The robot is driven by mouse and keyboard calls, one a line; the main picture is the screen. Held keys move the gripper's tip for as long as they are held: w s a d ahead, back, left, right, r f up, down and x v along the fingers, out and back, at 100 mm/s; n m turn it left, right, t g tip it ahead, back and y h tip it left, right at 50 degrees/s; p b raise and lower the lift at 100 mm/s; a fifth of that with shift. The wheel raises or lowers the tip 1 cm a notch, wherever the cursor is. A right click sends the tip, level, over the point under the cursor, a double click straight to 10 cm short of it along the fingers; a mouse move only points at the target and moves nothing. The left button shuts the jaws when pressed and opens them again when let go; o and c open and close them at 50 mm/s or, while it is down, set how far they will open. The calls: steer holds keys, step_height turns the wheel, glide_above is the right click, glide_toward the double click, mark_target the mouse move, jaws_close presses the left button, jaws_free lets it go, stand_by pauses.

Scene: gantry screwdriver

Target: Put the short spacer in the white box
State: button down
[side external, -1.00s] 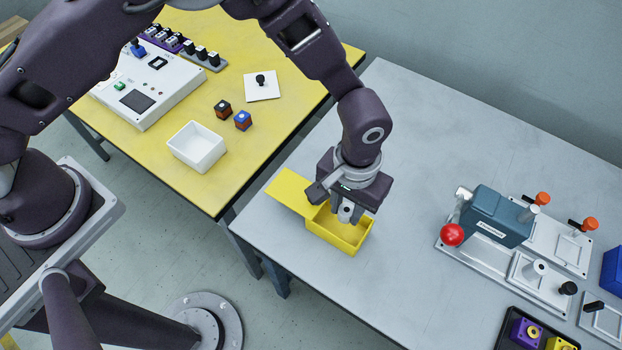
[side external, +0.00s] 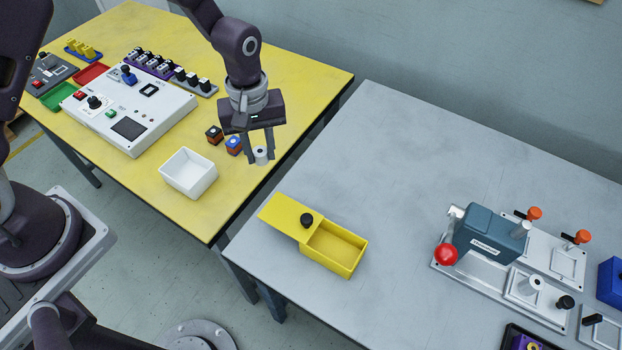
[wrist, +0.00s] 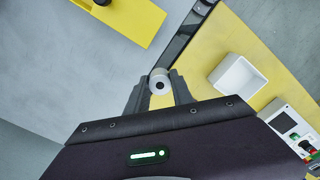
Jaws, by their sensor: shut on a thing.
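The short spacer (side external: 261,156) is a small whitish cylinder with a hole in its end. My gripper (side external: 261,152) is shut on it and holds it in the air over the right part of the yellow table, near its edge. In the wrist view the spacer (wrist: 160,83) sits between the two fingertips (wrist: 159,87). The white box (side external: 188,173) is open and empty on the yellow table, to the left of and lower than my gripper in the side view. It also shows in the wrist view (wrist: 238,76), to the right of the fingers.
Two small dark-and-coloured cubes (side external: 224,140) stand near the white box. A white control panel (side external: 140,112) is at the left. The yellow box (side external: 335,248), with its lid (side external: 285,214) slid aside, is on the grey table. A gap separates the tables.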

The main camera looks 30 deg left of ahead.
steer(key=s+a+n, duration=0.3)
steer(key=a+n, duration=0.1)
steer(key=a, duration=0.4)
steer(key=s+a+n, duration=0.3)
steer(key=a+n, duration=0.1)
steer(key=a, duration=0.4)
steer(key=shift+n, duration=0.4)
steer(key=shift+s+f, duration=0.2)
steer(key=shift+f, duration=2.4)
steer(key=shift+s+f, duration=0.2)
steer(key=shift+f, duration=2.4)
steer(key=shift+f, duration=0.7)
steer(key=c, duration=1)
jaws_free()
steer(key=shift+c, duration=0.2)
steer(key=shift+o, duration=0.2)
